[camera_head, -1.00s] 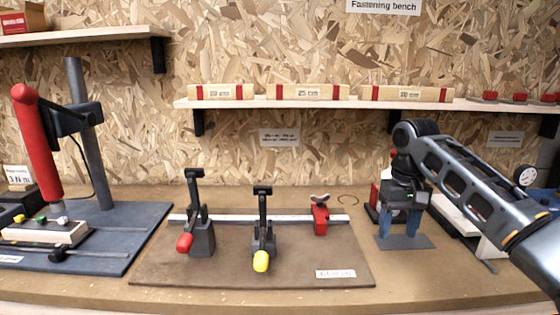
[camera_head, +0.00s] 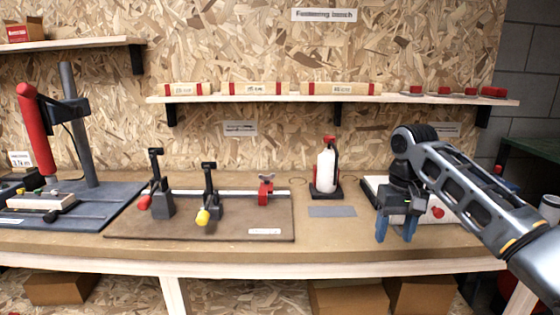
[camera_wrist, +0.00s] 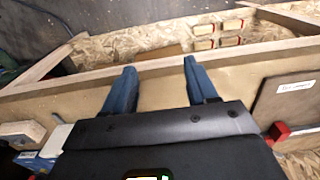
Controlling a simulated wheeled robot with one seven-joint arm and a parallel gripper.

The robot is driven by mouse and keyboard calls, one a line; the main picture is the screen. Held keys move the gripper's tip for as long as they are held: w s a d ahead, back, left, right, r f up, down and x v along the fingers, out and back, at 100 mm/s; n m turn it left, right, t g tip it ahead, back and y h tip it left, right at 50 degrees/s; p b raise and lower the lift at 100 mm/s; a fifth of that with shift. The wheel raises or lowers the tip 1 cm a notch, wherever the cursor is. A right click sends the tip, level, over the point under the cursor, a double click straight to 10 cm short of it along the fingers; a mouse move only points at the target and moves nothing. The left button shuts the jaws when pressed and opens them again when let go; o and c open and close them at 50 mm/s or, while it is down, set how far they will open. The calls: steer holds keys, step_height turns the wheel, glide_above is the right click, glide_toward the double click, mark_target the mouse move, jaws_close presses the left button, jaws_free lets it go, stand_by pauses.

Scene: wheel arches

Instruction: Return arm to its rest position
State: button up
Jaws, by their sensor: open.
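My gripper (camera_head: 396,230) is in the right part of the head view, in front of a white boxed device on the bench (camera_head: 340,245). Its two blue fingers point down, apart, with nothing between them. In the wrist view my gripper (camera_wrist: 162,88) also shows its blue fingers apart and empty, with the bench's front edge beyond them. My arm comes in from the right edge of the head view. I cannot tell how high the fingertips are above the bench top.
A white bottle with a red top (camera_head: 327,168) stands left of my gripper, behind a flat grey plate (camera_head: 332,211). A brown board (camera_head: 130,228) carries toggle clamps with red (camera_head: 145,202) and yellow (camera_head: 203,217) grips. A red-handled press (camera_head: 38,130) stands at far left. A shelf (camera_head: 270,98) runs behind.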

steer(key=s+a+f+t+y, duration=0.2)
steer(key=s+a+f, duration=0.2)
steer(key=a+f, duration=0.5)
steer(key=s+a+f+t+y, duration=0.1)
steer(key=s+a+f+y, duration=0.2)
steer(key=a+f, duration=0.55)
steer(key=s+a+f+m+t, duration=0.1)
steer(key=s+a+f+t, duration=0.15)
steer(key=s, duration=0.45)
steer(key=s+a+f+t, duration=0.2)
steer(key=s+a+f, duration=0.1)
steer(key=s, duration=0.3)
steer(key=s+d+r+m+t+h, duration=0.15)
steer(key=s+d, duration=0.35)
steer(key=s, duration=0.6)
steer(key=s+d+r+m+t+h, duration=0.1)
steer(key=s+d+r+t+h, duration=0.3)
steer(key=s, duration=0.8)
steer(key=s+d+r+n+t, duration=0.1)
steer(key=s+d+r+n, duration=0.2)
steer(key=s+d+r, duration=0.6)
steer(key=s+r, duration=0.4)
steer(key=shift+d+t, duration=0.3)
